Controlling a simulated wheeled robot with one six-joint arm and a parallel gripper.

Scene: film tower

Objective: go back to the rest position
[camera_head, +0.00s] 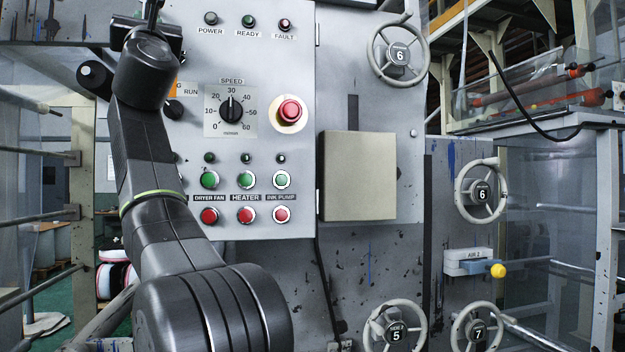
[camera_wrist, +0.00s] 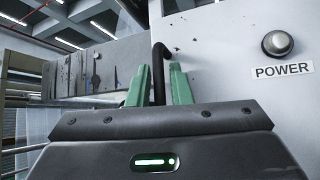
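My gripper (camera_wrist: 159,82) shows in the wrist view with two green fingers pointing up, a narrow gap between them. A black bent rod (camera_wrist: 158,58) shows in that gap, its upper end bending by the grey panel. I cannot tell whether the fingers touch the rod or only stand to either side of it. In the head view my dark arm rises along the left side of the control panel (camera_head: 345,70). Its wrist is at the top left, and the fingers are not clearly visible there.
The panel carries a speed dial (camera_head: 231,108), a red stop button (camera_head: 290,111), green and red buttons, and a beige box (camera_head: 357,176). Handwheels (camera_head: 398,54) stand out at right. A POWER lamp (camera_wrist: 277,43) is right of my gripper. A rack (camera_head: 530,125) is far right.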

